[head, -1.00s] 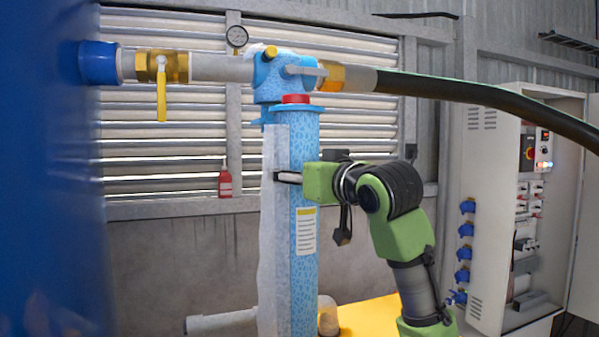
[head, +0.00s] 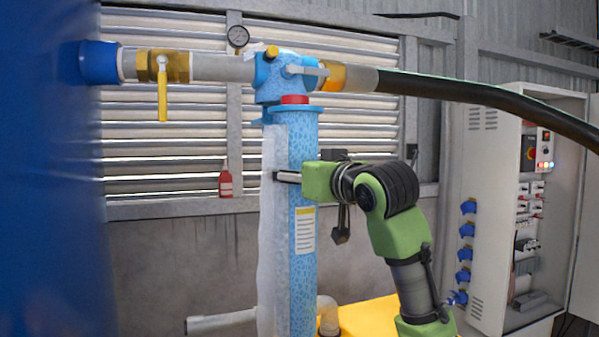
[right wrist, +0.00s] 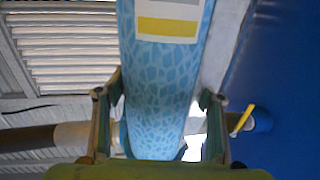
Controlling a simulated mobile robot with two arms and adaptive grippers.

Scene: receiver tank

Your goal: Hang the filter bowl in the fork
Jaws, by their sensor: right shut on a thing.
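The filter bowl (head: 303,255) is a tall blue, water-patterned cylinder with a white and yellow label and a red ring (head: 295,99) on top. It stands upright, close below the blue filter head (head: 272,76) in the pipe line. My right gripper (head: 287,177) comes from the right and is shut on the bowl at mid-height. In the right wrist view its fingers (right wrist: 158,115) flank the patterned bowl (right wrist: 165,80). I cannot clearly make out the fork or tell whether the bowl touches it. My left gripper is not in view.
A pipe with a yellow-handled valve (head: 162,70) leads left to the blue tank (head: 45,180). A black hose (head: 450,90) runs right. An open electrical cabinet (head: 495,210) stands at right.

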